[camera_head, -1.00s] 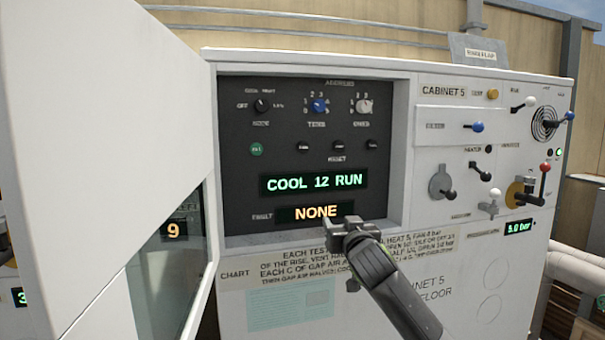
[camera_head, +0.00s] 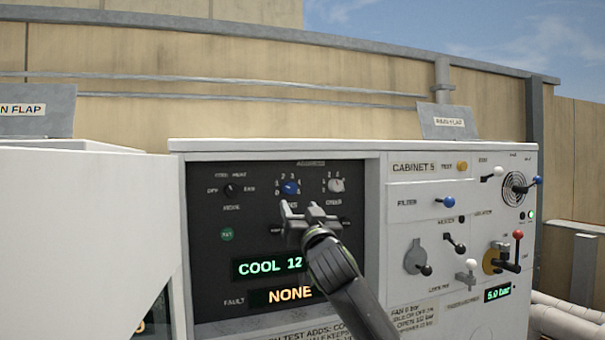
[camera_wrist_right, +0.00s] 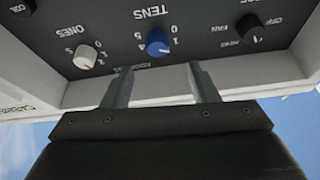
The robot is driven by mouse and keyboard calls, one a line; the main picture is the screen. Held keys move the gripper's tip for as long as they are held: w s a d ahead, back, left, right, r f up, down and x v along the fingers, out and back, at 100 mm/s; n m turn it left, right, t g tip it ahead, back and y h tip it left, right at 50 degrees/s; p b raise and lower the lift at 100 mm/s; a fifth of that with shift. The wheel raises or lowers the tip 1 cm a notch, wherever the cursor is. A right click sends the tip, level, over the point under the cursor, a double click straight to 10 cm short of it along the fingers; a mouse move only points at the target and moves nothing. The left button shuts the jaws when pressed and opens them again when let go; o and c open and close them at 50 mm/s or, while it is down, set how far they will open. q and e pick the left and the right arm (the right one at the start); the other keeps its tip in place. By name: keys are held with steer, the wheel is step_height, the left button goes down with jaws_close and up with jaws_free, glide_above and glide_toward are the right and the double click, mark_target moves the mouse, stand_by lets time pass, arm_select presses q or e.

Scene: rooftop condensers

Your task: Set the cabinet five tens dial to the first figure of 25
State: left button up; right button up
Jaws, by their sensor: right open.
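The blue tens dial (camera_head: 290,187) is in the top row of cabinet five's dark panel (camera_head: 210,258), between the mode knob (camera_head: 230,190) and the white ones dial (camera_head: 336,185). The upside-down wrist view also shows the tens dial (camera_wrist_right: 158,42), with TENS printed by it; its exact setting is too small to read. My right gripper (camera_head: 302,208) is open and empty, just below the dial in the head view. In the wrist view its fingertips (camera_wrist_right: 160,68) stand either side of the dial's line, apart from it. My left gripper is not in view.
The display (camera_head: 266,267) reads COOL 12, its right end hidden by my right arm. The fault display (camera_head: 288,295) reads NONE. Levers and valves, including a blue-knobbed lever (camera_head: 449,202), stick out at right.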

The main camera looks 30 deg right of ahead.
mark_target(291, 192)
steer(key=p+x, duration=0.1)
steer(key=x, duration=0.2)
steer(key=p+x, duration=0.2)
steer(key=x, duration=0.1)
steer(key=shift+w+d+r, duration=0.15)
steer(key=shift+r, duration=0.2)
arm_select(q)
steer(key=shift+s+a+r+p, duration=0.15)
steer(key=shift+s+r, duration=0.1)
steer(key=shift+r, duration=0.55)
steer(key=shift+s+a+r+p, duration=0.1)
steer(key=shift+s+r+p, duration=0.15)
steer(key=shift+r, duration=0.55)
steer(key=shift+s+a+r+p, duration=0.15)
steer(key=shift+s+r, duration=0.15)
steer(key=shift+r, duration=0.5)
arm_select(e)
steer(key=shift+w+r, duration=0.15)
steer(key=shift+w, duration=0.5)
